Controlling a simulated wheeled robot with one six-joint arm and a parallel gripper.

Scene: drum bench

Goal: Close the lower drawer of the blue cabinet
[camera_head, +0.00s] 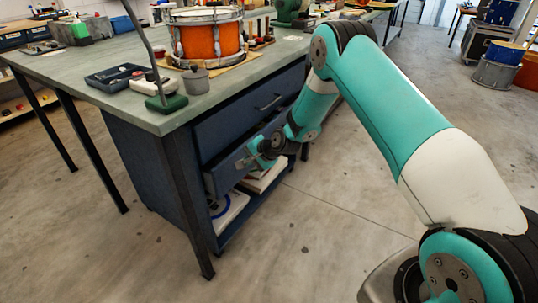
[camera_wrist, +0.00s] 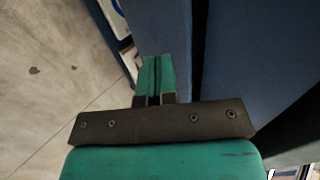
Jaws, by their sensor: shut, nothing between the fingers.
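The blue cabinet (camera_head: 150,165) stands under the workbench. Its upper drawer (camera_head: 225,128), with a bar handle (camera_head: 268,102), looks shut. The lower drawer (camera_head: 222,178) appears to stand out a little from the cabinet; my arm covers much of its front. My gripper (camera_head: 252,154) is at the lower drawer's front. In the wrist view, its green fingers (camera_wrist: 157,68) are together and empty, pointing at a blue panel (camera_wrist: 162,25). A dark gap runs beside that panel. I cannot tell whether the fingertips touch it.
An open shelf below the drawers holds white items (camera_head: 230,210). A dark bench leg (camera_head: 188,205) stands at the cabinet's near corner. On the bench top are an orange drum (camera_head: 210,40) and a lamp base (camera_head: 166,103). The concrete floor in front is clear.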

